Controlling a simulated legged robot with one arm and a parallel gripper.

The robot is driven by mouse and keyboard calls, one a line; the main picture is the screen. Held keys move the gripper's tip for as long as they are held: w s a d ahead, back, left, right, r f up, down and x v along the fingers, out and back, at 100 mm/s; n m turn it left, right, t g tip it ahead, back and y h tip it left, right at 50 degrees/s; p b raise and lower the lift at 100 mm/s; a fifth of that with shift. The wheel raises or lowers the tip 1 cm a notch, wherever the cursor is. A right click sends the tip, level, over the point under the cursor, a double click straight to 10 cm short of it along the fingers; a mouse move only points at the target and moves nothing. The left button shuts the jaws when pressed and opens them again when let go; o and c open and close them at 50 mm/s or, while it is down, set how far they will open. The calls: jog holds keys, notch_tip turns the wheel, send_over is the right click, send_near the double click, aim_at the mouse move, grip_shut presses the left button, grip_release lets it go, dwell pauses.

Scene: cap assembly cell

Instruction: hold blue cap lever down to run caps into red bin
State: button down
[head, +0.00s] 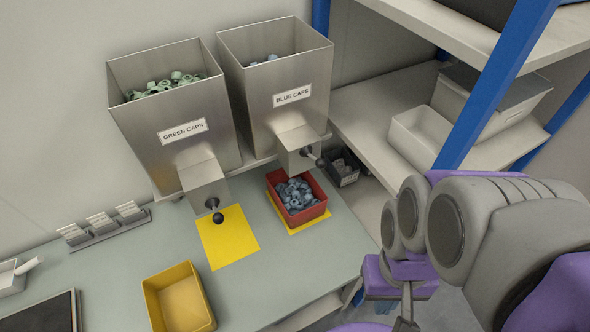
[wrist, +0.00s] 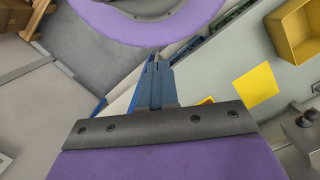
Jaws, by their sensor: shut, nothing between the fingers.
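The blue caps hopper (head: 283,90) is a steel box at the back, with a chute on its front. Its lever (head: 312,157) ends in a dark ball knob and sticks out from the chute. The red bin (head: 309,216) stands below this chute on a yellow mat and holds a heap of blue-grey caps. My gripper (wrist: 154,65) is shut and empty in the wrist view. It is apart from the lever and over the area in front of the table. In the head view my arm is folded at the right, and the fingers are hard to make out.
The green caps hopper (head: 178,125) stands left, with its own lever (head: 215,212) above a bare yellow mat (head: 228,240). An empty yellow bin (head: 205,312) sits at the front. A blue-post shelf (head: 495,90) stands right.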

jog(key=a, duration=0.1)
notch_tip(320, 180, up, 12)
jog(key=n+g+y+p, duration=0.1)
jog(key=n+p, duration=1.6)
jog(key=n, duration=0.7)
send_over(315, 159)
jog(key=w+d, duration=0.3)
jog(key=shift+a, duration=0.15)
jog(key=p+x, duration=0.1)
jog(key=x, duration=1.3)
jog(key=shift+s+p, duration=0.1)
jog(key=shift+p, duration=0.3)
